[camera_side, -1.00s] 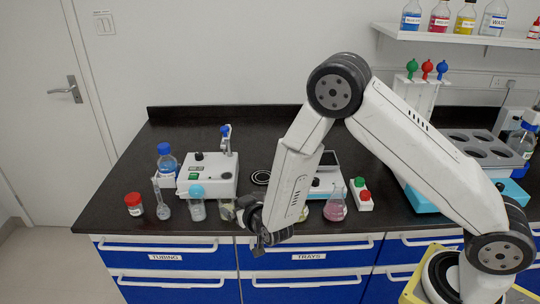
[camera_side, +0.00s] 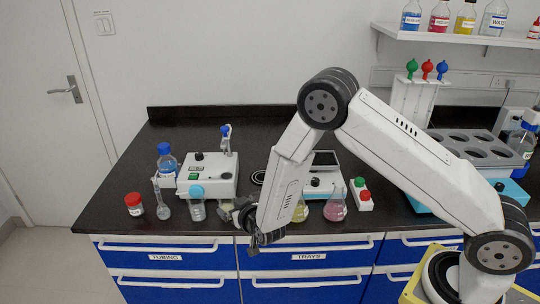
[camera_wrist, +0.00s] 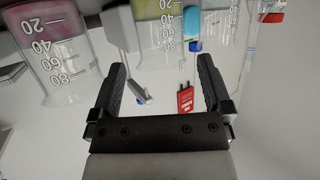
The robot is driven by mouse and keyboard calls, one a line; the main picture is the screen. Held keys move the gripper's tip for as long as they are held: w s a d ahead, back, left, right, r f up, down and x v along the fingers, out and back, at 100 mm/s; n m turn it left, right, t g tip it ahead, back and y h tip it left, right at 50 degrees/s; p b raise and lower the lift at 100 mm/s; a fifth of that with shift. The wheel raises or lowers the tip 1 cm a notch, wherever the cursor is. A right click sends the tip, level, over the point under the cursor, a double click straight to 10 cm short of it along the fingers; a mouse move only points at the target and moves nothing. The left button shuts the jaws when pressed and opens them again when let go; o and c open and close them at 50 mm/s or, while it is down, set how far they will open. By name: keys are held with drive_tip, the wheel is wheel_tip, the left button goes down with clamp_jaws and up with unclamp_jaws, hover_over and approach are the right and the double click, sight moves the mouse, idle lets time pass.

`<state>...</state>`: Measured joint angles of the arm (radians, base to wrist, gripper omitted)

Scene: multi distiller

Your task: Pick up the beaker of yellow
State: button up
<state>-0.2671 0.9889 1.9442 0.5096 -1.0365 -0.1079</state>
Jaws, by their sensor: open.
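The beaker of yellow (camera_side: 301,211) stands upright near the front edge of the bench, just right of my forearm. In the wrist view, which looks upside down, the beaker of yellow (camera_wrist: 160,32) shows at the top middle, with printed marks and yellow liquid. My gripper (camera_side: 258,236) is at the bench's front edge, left of that beaker. In the wrist view my gripper (camera_wrist: 162,75) is open and empty, its fingers apart and pointing towards the beaker. The beaker lies beyond the fingertips, roughly in line with the gap. I cannot judge the distance.
A beaker of pink (camera_side: 335,208) stands close right of the yellow one; it fills the wrist view's upper left (camera_wrist: 60,50). Glassware (camera_side: 226,208) stands left of my gripper. A white device (camera_side: 322,184) is behind. Drawers (camera_side: 305,257) lie below the bench edge.

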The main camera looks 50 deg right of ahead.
sight(230, 204)
drive_tip(key=shift+w, duration=0.1)
drive_tip(key=shift+x, duration=2.5)
drive_tip(key=c, duration=1.2)
